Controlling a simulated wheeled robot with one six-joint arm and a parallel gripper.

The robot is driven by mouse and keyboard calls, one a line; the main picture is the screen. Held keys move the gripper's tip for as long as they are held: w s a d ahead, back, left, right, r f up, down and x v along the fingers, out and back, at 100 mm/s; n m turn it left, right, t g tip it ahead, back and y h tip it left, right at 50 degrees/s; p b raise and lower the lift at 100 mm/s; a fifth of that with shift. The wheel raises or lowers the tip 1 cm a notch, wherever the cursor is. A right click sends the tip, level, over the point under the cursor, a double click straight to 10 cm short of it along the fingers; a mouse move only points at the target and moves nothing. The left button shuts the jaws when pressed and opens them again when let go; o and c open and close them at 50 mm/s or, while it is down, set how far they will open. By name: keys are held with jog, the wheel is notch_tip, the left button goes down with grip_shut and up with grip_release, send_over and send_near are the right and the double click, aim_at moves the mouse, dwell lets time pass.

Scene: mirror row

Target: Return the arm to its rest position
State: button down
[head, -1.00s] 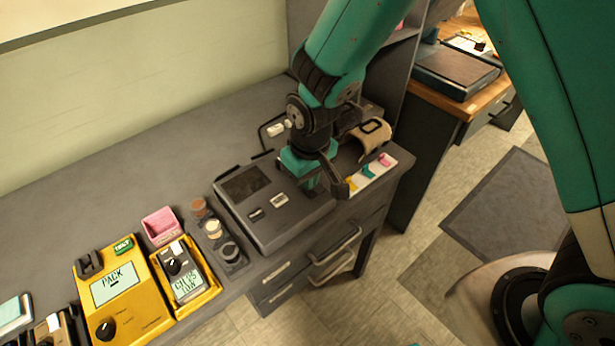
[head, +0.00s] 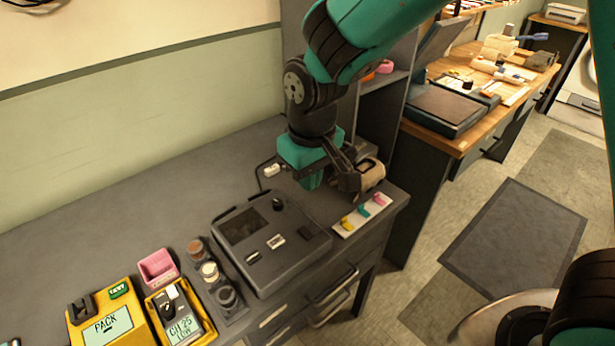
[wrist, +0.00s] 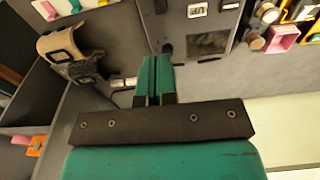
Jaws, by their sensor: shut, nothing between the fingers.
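My gripper (head: 317,180) is teal and dark grey and hangs from my arm above the back right of the grey desk (head: 130,205). It is beyond the dark tester box (head: 290,250) in the head view. In the wrist view, my gripper's two teal fingers (wrist: 156,78) lie side by side, shut and empty. The tester box also shows ahead of them in the wrist view (wrist: 165,20). A tan and black cuff-like thing (head: 370,174) lies just right of my gripper, and the head view does not settle whether they touch. In the wrist view the cuff (wrist: 62,45) is apart from the fingers.
A white strip with small coloured clips (head: 362,212) lies at the desk's right edge. A yellow PACK device (head: 107,325), yellow tray (head: 205,325), pink box (head: 158,268) and several small jars (head: 209,271) stand left. A grey shelf (head: 385,110) rises behind. The desk's back left is clear.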

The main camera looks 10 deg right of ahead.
jog(key=s+d+r+y, duration=0.2)
jog(key=s+r, duration=0.3)
jog(key=s, duration=0.4)
jog(key=s+d+r+n+y, duration=0.1)
jog(key=s+d+r, duration=0.1)
jog(key=s+r, duration=0.4)
jog(key=s, duration=0.3)
jog(key=shift+d+n+g+y, duration=0.25)
jog(key=shift+n+g+y, duration=0.05)
jog(key=shift+g+y, duration=0.1)
jog(key=shift+r, duration=0.1)
